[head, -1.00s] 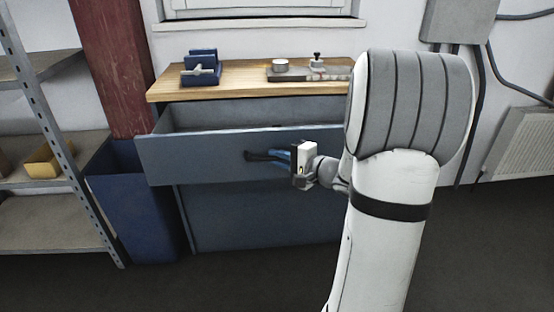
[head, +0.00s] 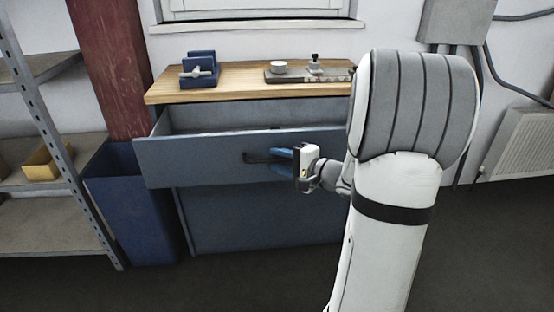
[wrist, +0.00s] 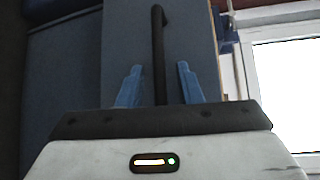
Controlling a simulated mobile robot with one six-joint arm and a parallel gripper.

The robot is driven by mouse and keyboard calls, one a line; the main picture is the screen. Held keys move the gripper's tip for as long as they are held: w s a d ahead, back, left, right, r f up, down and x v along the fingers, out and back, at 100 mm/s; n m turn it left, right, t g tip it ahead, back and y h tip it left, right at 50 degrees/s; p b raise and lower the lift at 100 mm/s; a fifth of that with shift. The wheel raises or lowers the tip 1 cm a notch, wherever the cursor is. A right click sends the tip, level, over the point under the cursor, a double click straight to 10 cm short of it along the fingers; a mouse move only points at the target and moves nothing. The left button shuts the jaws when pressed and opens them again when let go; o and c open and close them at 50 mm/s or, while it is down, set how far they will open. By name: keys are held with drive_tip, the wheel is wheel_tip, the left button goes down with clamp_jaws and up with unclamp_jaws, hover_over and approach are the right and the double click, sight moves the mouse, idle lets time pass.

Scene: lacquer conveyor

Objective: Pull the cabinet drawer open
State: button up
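The blue-grey cabinet drawer (head: 200,160) stands pulled out below the wooden top, and its open inside shows behind the front panel. Its dark bar handle (head: 258,157) is on the front panel; it also shows in the wrist view (wrist: 158,50), running down between the fingers. My gripper (head: 282,160) is at the handle's right part. In the wrist view its two blue fingers (wrist: 159,85) are spread, one on each side of the handle, with a visible gap on both sides. My arm hides the drawer's right end.
The cabinet's wooden top (head: 225,88) carries a blue block-like fixture (head: 200,72) and a tray (head: 290,76) with small metal parts. A blue bin (head: 135,215) stands left of the cabinet, near a metal shelf (head: 45,215). The floor in front is clear.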

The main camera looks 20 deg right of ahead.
drive_tip(key=p+v, duration=0.1)
drive_tip(key=v, duration=0.5)
drive_tip(key=shift+s+d, duration=0.2)
drive_tip(key=shift+s, duration=0.15)
drive_tip(key=shift+r, duration=0.1)
drive_tip(key=s+a+r+n+g+p, duration=0.4)
drive_tip(key=s+a+r+g+p, duration=0.15)
drive_tip(key=a+p, duration=0.2)
drive_tip(key=s+a+r+n+g+p, duration=0.45)
drive_tip(key=a+r+p, duration=0.2)
drive_tip(key=a, duration=0.25)
drive_tip(key=s+d+r+n+g+h+p, duration=0.1)
drive_tip(key=s+r+n+h+p, duration=0.1)
drive_tip(key=r+p, duration=0.5)
drive_tip(key=s+r+n+h+p, duration=0.3)
drive_tip(key=s+r+h+p, duration=0.2)
drive_tip(key=r+p, duration=0.3)
drive_tip(key=shift+s+d+r+g+h+p, duration=0.25)
drive_tip(key=shift+d+g+h+p, duration=0.15)
drive_tip(key=shift+h+p, duration=0.1)
